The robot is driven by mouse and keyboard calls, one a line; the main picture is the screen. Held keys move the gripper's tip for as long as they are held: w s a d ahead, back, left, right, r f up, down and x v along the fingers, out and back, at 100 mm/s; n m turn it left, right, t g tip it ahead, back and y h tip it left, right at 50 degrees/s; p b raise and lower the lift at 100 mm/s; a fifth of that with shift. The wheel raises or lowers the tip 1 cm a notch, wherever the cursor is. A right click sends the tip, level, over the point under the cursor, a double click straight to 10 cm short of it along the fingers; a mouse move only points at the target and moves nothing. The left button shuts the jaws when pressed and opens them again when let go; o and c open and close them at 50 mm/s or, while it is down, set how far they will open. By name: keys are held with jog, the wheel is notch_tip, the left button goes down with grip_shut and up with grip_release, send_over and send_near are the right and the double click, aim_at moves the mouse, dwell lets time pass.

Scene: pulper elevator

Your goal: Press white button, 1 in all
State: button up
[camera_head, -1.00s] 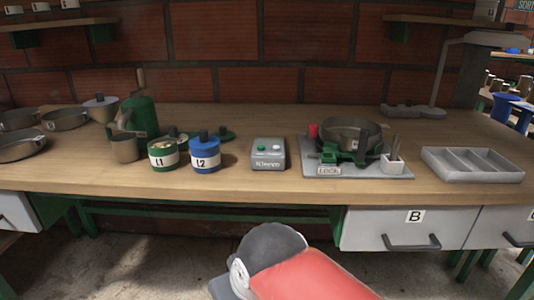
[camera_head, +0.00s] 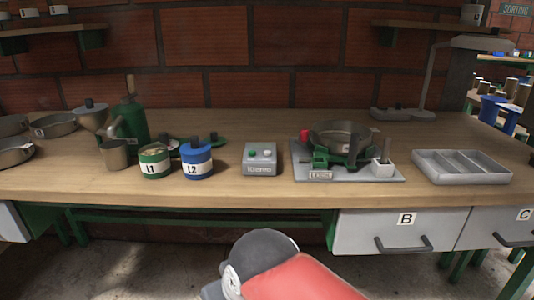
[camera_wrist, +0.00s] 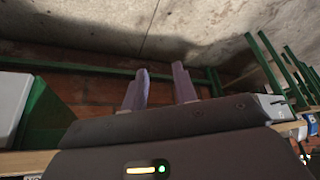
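A small grey control box (camera_head: 260,169) sits on the wooden workbench, near its middle, in the head view. On its top are a green button (camera_head: 252,153) and, to its right, a small pale button (camera_head: 267,154) that looks white. My gripper (camera_wrist: 160,80) shows in the wrist view with its two fingers apart and nothing between them. It points toward the floor and the underside of the bench, away from the box. In the head view my arm is low in front of the bench, and the fingers are hidden there.
Left of the box stand a green tin L1 (camera_head: 155,162) and a blue tin L2 (camera_head: 196,160). Right of it is a grey plate (camera_head: 382,174) with a pan and a red knob. A divided tray (camera_head: 461,180) lies further right. Drawer B (camera_head: 398,240) hangs below the front edge.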

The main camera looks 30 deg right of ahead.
grip_shut()
dwell(1.4)
